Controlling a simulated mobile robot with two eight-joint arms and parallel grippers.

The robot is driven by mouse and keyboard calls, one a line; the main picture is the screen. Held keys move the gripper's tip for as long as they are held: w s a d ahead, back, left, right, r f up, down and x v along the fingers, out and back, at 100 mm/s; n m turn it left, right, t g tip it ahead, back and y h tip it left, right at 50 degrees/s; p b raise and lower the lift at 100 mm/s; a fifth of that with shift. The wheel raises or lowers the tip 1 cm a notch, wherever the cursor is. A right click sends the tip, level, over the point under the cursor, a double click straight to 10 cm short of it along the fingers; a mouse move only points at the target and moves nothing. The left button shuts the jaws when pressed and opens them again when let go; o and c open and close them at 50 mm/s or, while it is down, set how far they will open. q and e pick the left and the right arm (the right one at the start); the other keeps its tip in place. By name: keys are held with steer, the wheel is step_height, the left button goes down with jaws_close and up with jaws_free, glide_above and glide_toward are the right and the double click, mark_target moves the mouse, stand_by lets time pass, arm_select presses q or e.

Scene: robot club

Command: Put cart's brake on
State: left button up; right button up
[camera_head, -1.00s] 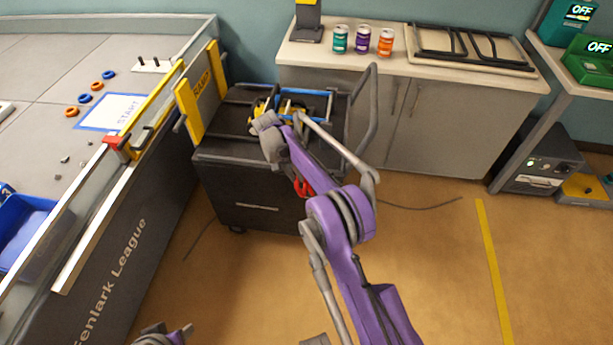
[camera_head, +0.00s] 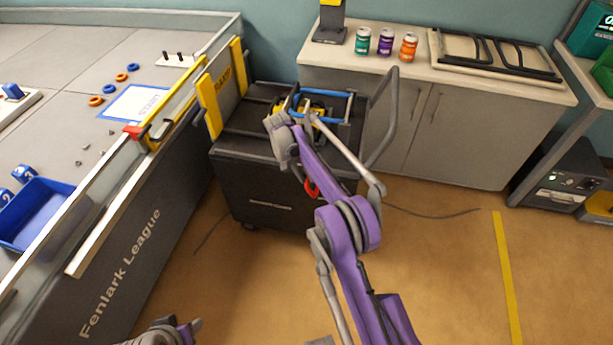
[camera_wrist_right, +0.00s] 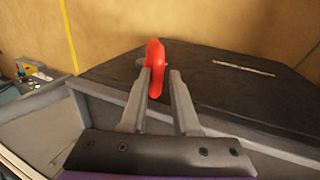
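The black cart (camera_head: 250,175) stands between the arena table and the cabinet, with its grey push handle (camera_head: 392,110) on the right. Its red brake lever (camera_head: 311,188) shows on the front side, beside my purple right arm. In the right wrist view the red lever (camera_wrist_right: 154,58) stands up from the cart's edge at the fingertips. My right gripper (camera_wrist_right: 161,78) is open; the lever's lower part shows in the gap, close to the left finger. I cannot tell whether they touch. Only a piece of my left arm (camera_head: 165,334) shows at the bottom edge, with no clear fingers.
The arena table (camera_head: 150,240) with a blue bin (camera_head: 35,215) lies close on the left. A yellow ramp board (camera_head: 210,105) stands at the cart's left end. The cabinet (camera_head: 450,135) is behind on the right. The floor (camera_head: 440,270) right of my arm is free.

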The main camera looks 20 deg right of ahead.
steer(key=shift+o, duration=1.1)
steer(key=shift+w+a+f, duration=0.3)
steer(key=shift+a+f, duration=0.2)
steer(key=shift+a, duration=0.35)
steer(key=shift+o, duration=0.4)
steer(key=shift+w, duration=0.15)
steer(key=shift+r, duration=0.1)
steer(key=p+v, duration=0.2)
steer(key=v, duration=0.8)
steer(key=shift+d+r, duration=0.2)
steer(key=shift+r, duration=0.25)
